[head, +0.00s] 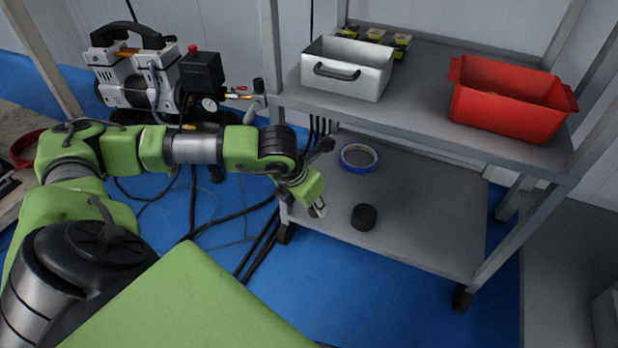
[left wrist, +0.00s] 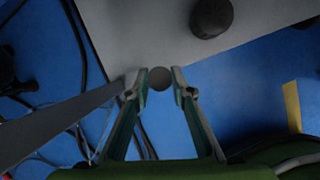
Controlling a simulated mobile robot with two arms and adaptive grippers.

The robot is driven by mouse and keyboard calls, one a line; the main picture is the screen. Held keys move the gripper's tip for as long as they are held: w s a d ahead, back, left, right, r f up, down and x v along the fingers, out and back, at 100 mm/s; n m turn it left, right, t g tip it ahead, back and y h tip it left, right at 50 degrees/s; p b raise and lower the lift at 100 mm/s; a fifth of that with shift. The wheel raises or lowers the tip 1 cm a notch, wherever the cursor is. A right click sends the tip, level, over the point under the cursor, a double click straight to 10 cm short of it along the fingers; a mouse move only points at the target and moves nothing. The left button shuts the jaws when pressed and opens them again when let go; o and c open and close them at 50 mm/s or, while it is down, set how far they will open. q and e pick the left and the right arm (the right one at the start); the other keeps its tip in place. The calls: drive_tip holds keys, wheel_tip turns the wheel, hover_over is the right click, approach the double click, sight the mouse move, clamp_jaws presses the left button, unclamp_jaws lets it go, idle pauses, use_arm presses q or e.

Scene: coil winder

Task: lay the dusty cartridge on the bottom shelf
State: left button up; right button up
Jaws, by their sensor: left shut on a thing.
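My left gripper (head: 318,208) is at the front left edge of the cart's grey bottom shelf (head: 430,220). In the left wrist view its fingers (left wrist: 160,80) are shut on a small round grey-brown thing, which I take to be the dusty cartridge (left wrist: 159,78). The cartridge is seen end-on there and is hidden in the head view. In the left wrist view the fingertips overlap the shelf's edge (left wrist: 130,40), with blue floor below; their height above the shelf is unclear. My right gripper is not in view.
A black ribbed cylinder (head: 364,217) and a blue-rimmed tape roll (head: 359,158) sit on the bottom shelf; its right half is clear. The top shelf (head: 420,95) overhangs it, bearing a metal pan (head: 345,75) and red bin (head: 510,105). A compressor (head: 150,75) and cables are at left.

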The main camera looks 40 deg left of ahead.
use_arm(q)
drive_tip(key=w, duration=0.1)
drive_tip(key=w+f, duration=0.1)
drive_tip(key=w, duration=0.1)
drive_tip(key=w+a+f+b, duration=0.1)
drive_tip(key=shift+w, duration=0.4)
drive_tip(key=shift+w+f+b, duration=0.1)
drive_tip(key=shift+f+b, duration=0.45)
drive_tip(key=shift+f, duration=0.1)
drive_tip(key=shift+f+b, duration=0.7)
drive_tip(key=shift+f, duration=0.2)
drive_tip(key=o, duration=0.8)
drive_tip(key=shift+a, duration=0.1)
drive_tip(key=shift+r, duration=0.1)
drive_tip(key=shift+r+p, duration=1.65)
drive_tip(key=shift+r, duration=0.55)
